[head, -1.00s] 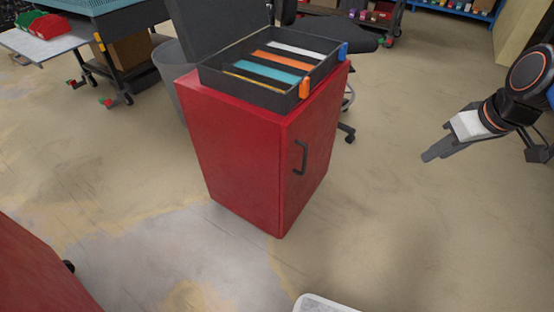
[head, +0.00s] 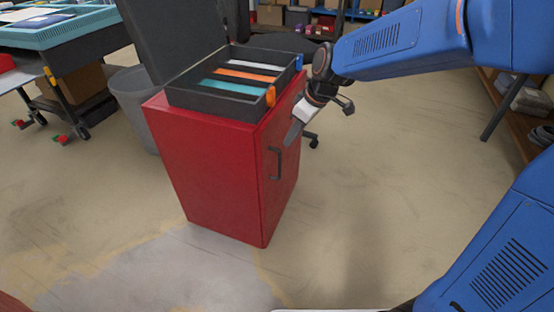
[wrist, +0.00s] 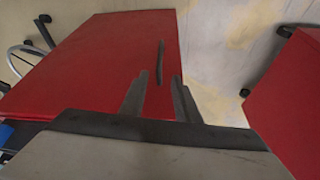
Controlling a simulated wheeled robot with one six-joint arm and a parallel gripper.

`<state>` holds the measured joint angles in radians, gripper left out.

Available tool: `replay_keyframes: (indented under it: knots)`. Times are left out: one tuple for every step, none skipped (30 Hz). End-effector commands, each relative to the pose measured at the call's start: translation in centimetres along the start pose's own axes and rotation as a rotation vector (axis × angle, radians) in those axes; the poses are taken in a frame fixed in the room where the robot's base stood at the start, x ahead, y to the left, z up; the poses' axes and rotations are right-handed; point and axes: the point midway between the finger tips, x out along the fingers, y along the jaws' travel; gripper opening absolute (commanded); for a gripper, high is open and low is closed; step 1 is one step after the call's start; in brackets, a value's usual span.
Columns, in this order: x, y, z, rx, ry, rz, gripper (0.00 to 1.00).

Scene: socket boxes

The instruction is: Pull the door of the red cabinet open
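The red cabinet (head: 205,170) stands on the floor left of centre in the head view. Its door (head: 284,198), on the right-hand face, looks shut. A dark bar handle (head: 275,163) is on the door; it also shows in the wrist view (wrist: 161,52). My gripper (head: 291,138) is close to the door, above the handle and a little to its right in the head view. In the wrist view my gripper (wrist: 160,77) has its two grey fingers apart with nothing held between them. The handle lies just beyond the fingertips, roughly in line with the gap.
An open black case (head: 220,101) with coloured strips and orange and blue latches sits on the cabinet. A grey bin (head: 133,100) and a wheeled table (head: 75,45) stand to the left. Another red cabinet (wrist: 290,105) shows at the wrist view's right. Floor before the door is clear.

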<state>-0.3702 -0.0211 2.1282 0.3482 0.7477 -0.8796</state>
Motion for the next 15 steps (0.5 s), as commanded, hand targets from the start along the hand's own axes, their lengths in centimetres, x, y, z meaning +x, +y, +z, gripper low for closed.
replay_keyframes:
  knots:
    - [1.0,-0.1,0.0,0.0,-0.002,-0.003,0.29]
    - [1.5,-0.1,0.0,0.0,-0.002,-0.003,0.29]
    - [2.2,-0.1,0.0,0.0,-0.002,-0.002,0.29]
    - [2.8,-0.1,0.0,0.0,-0.002,-0.003,0.29]
    - [3.3,-0.1,0.0,0.0,-0.002,-0.002,0.29]
    - [4.0,-0.1,0.0,0.0,-0.003,-0.003,0.29]
    - [4.6,-0.1,0.1,0.0,-0.003,-0.003,0.29]
    - [5.1,-0.1,0.1,0.001,-0.003,-0.002,0.29]
    - [5.8,-0.1,0.1,0.001,-0.003,-0.002,0.29]
    - [6.3,-0.1,0.0,0.001,-0.002,-0.002,0.29]
    - [6.8,0.0,0.0,0.001,-0.002,-0.002,0.29]
    - [7.5,-0.1,0.0,0.001,-0.002,-0.002,0.29]
    - [8.0,0.0,0.1,0.0,-0.002,-0.001,0.29]
    - [8.6,0.0,0.1,0.001,-0.003,-0.001,0.29]
    - [9.2,-0.1,0.0,0.001,-0.003,-0.002,0.29]
